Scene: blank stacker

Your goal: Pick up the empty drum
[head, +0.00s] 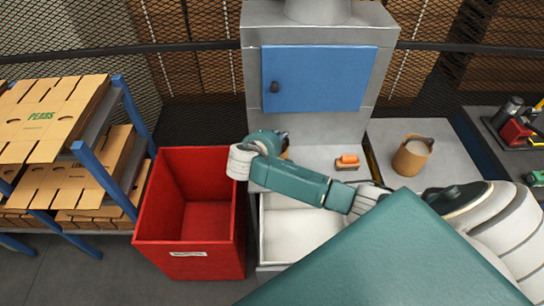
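A tan drum (412,156) stands upright on the grey top at the right of the machine. Its upper face looks pale grey, and I cannot tell how deep it is inside. My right arm comes in from the right and reaches left across the machine's front, ending above the right side of the red bin. A small dark part (284,135) behind the arm's end may be my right gripper; its fingers are hidden. A sliver of something tan shows just below it, mostly hidden by the arm. The arm's end is well left of the tan drum. My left gripper is not in view.
A red open bin (152,240) stands on the floor and looks empty. Left of it is a blue-posted shelf (90,172) with flat cardboard blanks. An orange item (348,159) lies on the machine's ledge. A pale open tray (263,235) is below. Tools (515,131) sit far right.

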